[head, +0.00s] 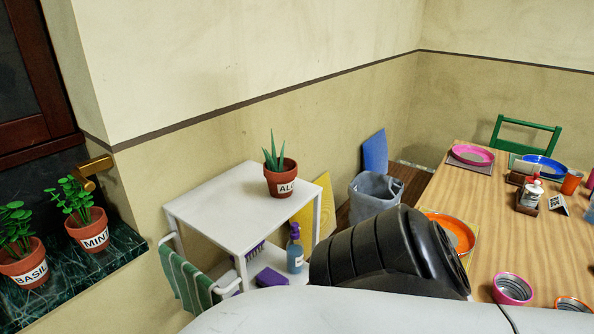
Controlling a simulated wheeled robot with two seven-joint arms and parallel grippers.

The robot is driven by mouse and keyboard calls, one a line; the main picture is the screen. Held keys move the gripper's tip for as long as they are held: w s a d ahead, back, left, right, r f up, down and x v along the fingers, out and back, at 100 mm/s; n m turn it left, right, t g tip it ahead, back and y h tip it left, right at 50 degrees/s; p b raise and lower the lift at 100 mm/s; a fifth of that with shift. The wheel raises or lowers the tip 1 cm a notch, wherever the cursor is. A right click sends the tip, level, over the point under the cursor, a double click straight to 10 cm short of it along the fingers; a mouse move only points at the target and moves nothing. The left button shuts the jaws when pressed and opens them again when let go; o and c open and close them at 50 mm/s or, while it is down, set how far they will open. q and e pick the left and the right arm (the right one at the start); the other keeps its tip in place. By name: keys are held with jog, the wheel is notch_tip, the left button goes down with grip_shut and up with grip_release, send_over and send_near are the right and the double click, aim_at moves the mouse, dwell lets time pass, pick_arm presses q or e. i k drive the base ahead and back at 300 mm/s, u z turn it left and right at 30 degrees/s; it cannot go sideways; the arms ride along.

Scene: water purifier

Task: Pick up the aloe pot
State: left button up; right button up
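The aloe pot (281,182) is a terracotta pot with spiky green leaves and a white label of which "ALO" shows. It stands upright near the right corner of the top of a white shelf cart (215,205). Neither gripper is in view. A black ribbed part and a pale surface at the bottom of the head view belong to my own body. They cover the lower right part of the cart and the near part of the table.
Mint (87,229) and basil (25,263) pots stand on a dark green ledge at left. A grey bin (374,192) stands behind, and a wooden table (502,219) with dishes is at right. The cart top is otherwise clear.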

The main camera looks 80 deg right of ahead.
aim_at(281, 179)
jog(key=u, duration=0.05)
jog(key=k, duration=0.4)
jog(key=z, duration=1)
